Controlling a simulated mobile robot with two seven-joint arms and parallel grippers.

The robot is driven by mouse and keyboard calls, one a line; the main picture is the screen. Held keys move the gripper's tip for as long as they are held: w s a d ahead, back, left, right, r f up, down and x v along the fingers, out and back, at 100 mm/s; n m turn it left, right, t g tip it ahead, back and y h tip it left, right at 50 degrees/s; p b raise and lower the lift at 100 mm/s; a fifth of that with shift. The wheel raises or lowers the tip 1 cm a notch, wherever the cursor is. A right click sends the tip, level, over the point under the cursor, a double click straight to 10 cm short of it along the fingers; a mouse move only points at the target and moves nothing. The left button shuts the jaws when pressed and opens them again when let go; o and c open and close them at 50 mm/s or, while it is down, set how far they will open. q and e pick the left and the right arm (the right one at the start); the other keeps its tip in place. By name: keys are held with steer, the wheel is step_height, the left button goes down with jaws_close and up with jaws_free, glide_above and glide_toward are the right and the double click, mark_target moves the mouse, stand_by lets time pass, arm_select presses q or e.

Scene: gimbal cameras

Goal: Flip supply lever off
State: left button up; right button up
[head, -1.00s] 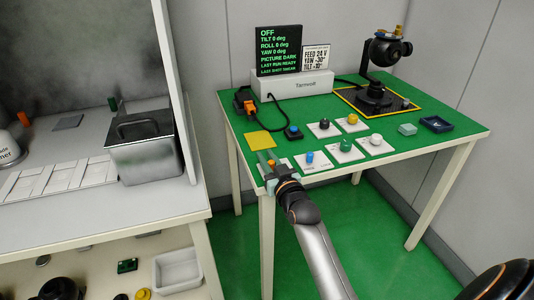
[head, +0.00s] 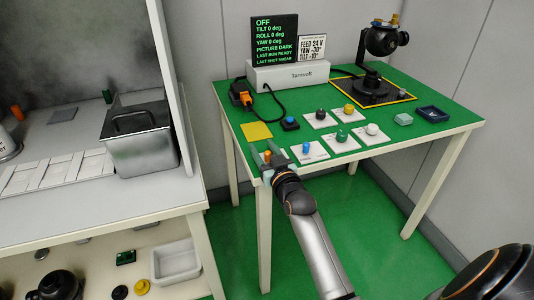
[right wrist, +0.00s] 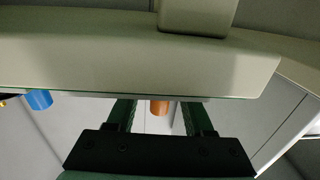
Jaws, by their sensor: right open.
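A short orange post (head: 267,154), probably the supply lever, stands at the front left of the green table (head: 395,145). My right gripper (head: 270,157) is open at the table's front edge, its fingers on either side of the post in the picture. In the right wrist view, the orange post (right wrist: 159,107) shows between the open fingers (right wrist: 157,112); contact cannot be told. A blue post (head: 306,148) on a white plate stands just right of it and also shows in the right wrist view (right wrist: 39,99). My left gripper is out of view.
Green, black, yellow and white knobs on white plates lie to the right, including a green one (head: 341,135). Behind are a white Tarnvolt box (head: 291,76), a screen reading OFF (head: 274,40), an orange plug (head: 246,98) and a black gimbal (head: 381,42). A grey bench (head: 90,215) stands left.

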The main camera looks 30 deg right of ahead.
steer(key=s+a+p, duration=0.2)
steer(key=s, duration=1)
steer(key=shift+s+a, duration=0.15)
steer(key=shift+a, duration=0.05)
